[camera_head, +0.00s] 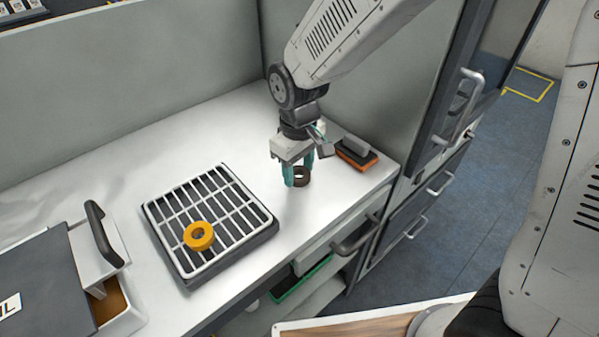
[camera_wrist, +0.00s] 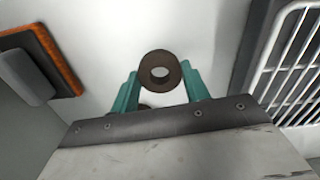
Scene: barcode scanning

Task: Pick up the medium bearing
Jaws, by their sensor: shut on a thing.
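The dark brown bearing (camera_head: 302,183) is a thick ring with an open centre. It is at the counter's right part, and in the wrist view it shows as a brown ring (camera_wrist: 160,88). My gripper (camera_head: 298,174) points down with its teal fingers on either side of the ring, shut on it. In the wrist view the two fingers of my gripper (camera_wrist: 160,82) flank the ring. I cannot tell clearly whether the ring touches the counter or hangs just above it. A small dark patch behind it is partly hidden.
A white-barred rack (camera_head: 240,222) with a yellow-orange ring (camera_head: 187,240) on it stands to the left. An orange-and-grey brush-like block (camera_head: 357,152) lies right of my gripper. A grey box with a handle (camera_head: 98,235) is at far left. The white counter (camera_head: 130,185) is otherwise mostly bare.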

